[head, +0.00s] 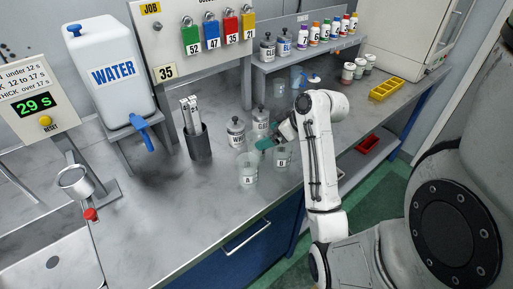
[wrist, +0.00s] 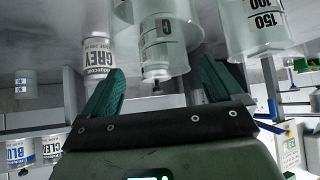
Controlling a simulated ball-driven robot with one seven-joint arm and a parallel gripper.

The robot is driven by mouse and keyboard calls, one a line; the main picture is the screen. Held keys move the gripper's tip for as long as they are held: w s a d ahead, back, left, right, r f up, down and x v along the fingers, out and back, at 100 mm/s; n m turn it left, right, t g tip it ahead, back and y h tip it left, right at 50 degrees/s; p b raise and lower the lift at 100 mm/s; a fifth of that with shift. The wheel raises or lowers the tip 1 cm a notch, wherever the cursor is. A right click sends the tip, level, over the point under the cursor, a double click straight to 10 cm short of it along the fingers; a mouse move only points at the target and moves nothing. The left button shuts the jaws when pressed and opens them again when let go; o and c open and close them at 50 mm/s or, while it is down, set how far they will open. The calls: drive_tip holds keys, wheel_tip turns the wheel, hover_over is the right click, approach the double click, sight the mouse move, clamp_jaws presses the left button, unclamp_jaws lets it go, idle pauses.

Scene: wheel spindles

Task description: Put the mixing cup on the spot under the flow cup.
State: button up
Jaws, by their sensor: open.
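The flow cup (head: 75,181), a small metal cup, hangs on a stand at the left beside the sink. The spot under it is not clearly seen. Clear cups marked A (head: 247,170) and B (head: 282,158) stand upright on the counter near its front edge. I cannot tell which one is the mixing cup. My gripper (head: 266,143) is open, with green fingers, just behind these cups. In the wrist view my gripper (wrist: 160,85) has a fingertip on each side of a white labelled container (wrist: 157,60), overlapped by a clear cup (wrist: 178,12); contact is unclear.
A metal can (head: 235,131) and a dark holder (head: 197,143) stand left of my gripper. The water tank (head: 110,65) with its blue tap stands farther left. The counter between cup A and the sink is clear.

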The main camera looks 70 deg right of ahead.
sight(259, 139)
drive_tip(key=x, duration=0.4)
drive_tip(key=shift+w+a+f+p, duration=0.15)
drive_tip(key=shift+w+a+p, duration=0.1)
drive_tip(key=shift+w+p, duration=0.15)
drive_tip(key=shift+c, duration=0.3)
drive_tip(key=c, duration=1.1)
